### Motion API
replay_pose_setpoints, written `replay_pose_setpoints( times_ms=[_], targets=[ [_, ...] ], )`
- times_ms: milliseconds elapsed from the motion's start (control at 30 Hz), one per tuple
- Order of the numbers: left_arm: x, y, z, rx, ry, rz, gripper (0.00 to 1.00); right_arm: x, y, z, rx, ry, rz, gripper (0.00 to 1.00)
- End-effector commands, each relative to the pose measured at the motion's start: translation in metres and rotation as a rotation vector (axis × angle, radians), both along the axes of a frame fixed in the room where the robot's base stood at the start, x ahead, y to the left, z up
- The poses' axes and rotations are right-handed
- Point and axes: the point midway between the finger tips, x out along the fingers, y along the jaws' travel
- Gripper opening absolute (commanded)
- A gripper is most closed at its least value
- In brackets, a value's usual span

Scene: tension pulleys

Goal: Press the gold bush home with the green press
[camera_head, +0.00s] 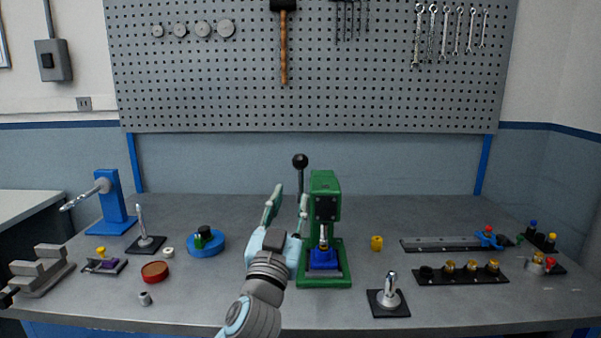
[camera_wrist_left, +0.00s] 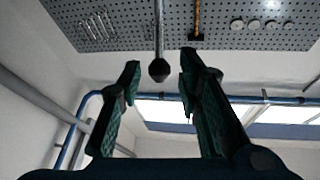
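The green press (camera_head: 325,190) stands mid-table. Its lever ends in a black ball knob (camera_head: 300,161), which also shows in the left wrist view (camera_wrist_left: 159,70). A blue fixture (camera_head: 323,258) sits on the press base under the ram; I cannot tell whether a bush is in it. My left gripper (camera_head: 288,194) is open, fingers up, left of the press and below the knob. In the wrist view the knob appears between the spread fingertips (camera_wrist_left: 160,60), touching neither. Gold bushes (camera_head: 449,266) stand in a black rack (camera_head: 460,277) at right. My right gripper is not in view.
A yellow part (camera_head: 377,243) stands right of the press. A black-based metal post (camera_head: 389,299) is at front right. A blue round fixture (camera_head: 206,244), a red dish (camera_head: 155,271) and a blue stand (camera_head: 109,203) are left. The table behind the press is clear.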

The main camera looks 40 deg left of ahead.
Motion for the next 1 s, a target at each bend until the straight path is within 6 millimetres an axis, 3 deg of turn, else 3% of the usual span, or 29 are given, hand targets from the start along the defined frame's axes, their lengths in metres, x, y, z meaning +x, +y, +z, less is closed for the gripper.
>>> replay_pose_setpoints(
  times_ms=[200, 400, 767, 1000],
  targets=[
    [0.049, 0.024, 0.025, -0.004, 0.001, 0.001, 0.32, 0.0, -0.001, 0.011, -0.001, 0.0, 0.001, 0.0],
    [0.078, 0.039, 0.037, -0.002, 0.003, 0.001, 0.32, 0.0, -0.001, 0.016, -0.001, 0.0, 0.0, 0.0],
    [0.088, 0.043, 0.039, -0.002, 0.005, -0.001, 0.32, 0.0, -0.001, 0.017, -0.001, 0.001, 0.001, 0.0],
    [0.088, 0.043, 0.039, -0.002, 0.005, -0.001, 0.0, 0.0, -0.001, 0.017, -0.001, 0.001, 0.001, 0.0]
  ],
)
